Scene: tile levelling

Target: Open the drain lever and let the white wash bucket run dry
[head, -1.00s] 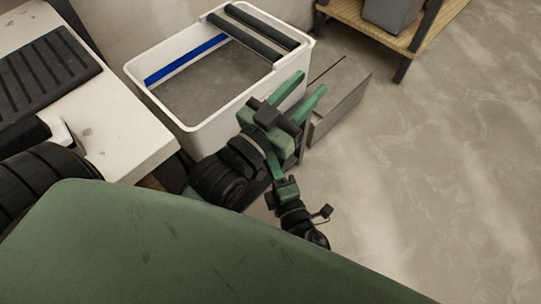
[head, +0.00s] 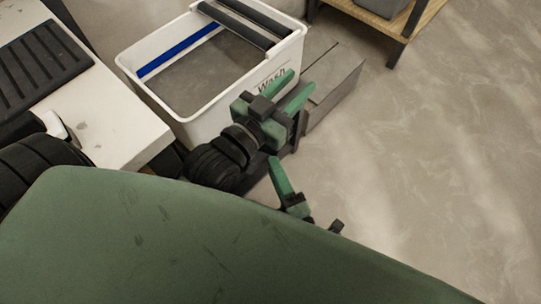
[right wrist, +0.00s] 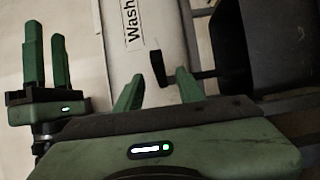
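The white wash bucket (head: 208,120) stands on the floor with grey water (head: 200,75) in it and a "Wash" label on its side. It also fills the middle of the right wrist view (right wrist: 150,30). There the black drain lever (right wrist: 158,70) shows low on its front. My right gripper (right wrist: 160,76) is open, its fingertips on either side of the lever's end; contact cannot be told. In the head view my right gripper (head: 273,162) is partly hidden. My left gripper (head: 301,80) is open and empty in front of the bucket; it also shows in the right wrist view (right wrist: 45,38).
Black rollers (head: 245,25) lie across the bucket's far end. A grey box (head: 335,90) stands beside the bucket, and a dark container (right wrist: 285,50) shows in the right wrist view. A white table (head: 120,135) is left. A wooden shelf (head: 385,22) is behind. Floor at right is clear.

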